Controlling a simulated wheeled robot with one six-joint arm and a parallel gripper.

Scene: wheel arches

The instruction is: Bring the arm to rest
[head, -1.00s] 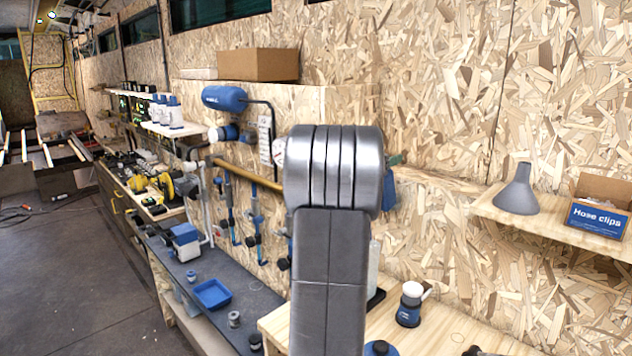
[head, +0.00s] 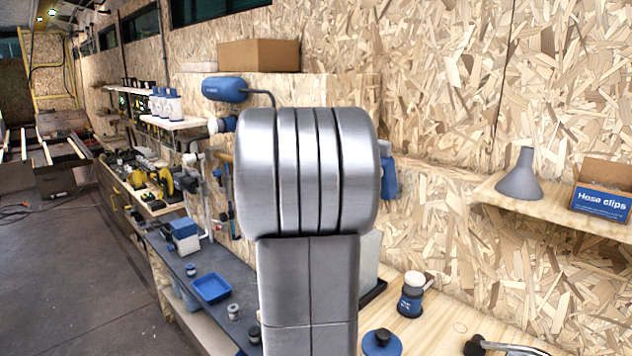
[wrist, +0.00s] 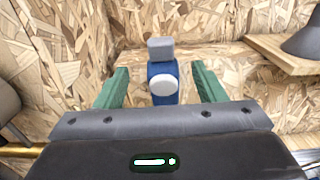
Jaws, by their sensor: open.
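My gripper (wrist: 157,90) shows in the wrist view with its two green fingers spread apart, open, with nothing held between them. Beyond the gap stands a blue bottle-like object (wrist: 165,98) with a grey top and a white round patch; I cannot tell its distance from the fingers. In the head view my grey arm link fills the middle and hides the gripper. A blue item (head: 389,176) shows just right of the arm, partly hidden.
A wooden shelf (head: 480,190) at the right holds a grey funnel (head: 521,176) and a hose clips box (head: 602,190). Below, the wooden bench (head: 425,325) bears a blue and white jar (head: 411,294). A blue tray (head: 211,287) lies on the dark bench at left. Open floor is at far left.

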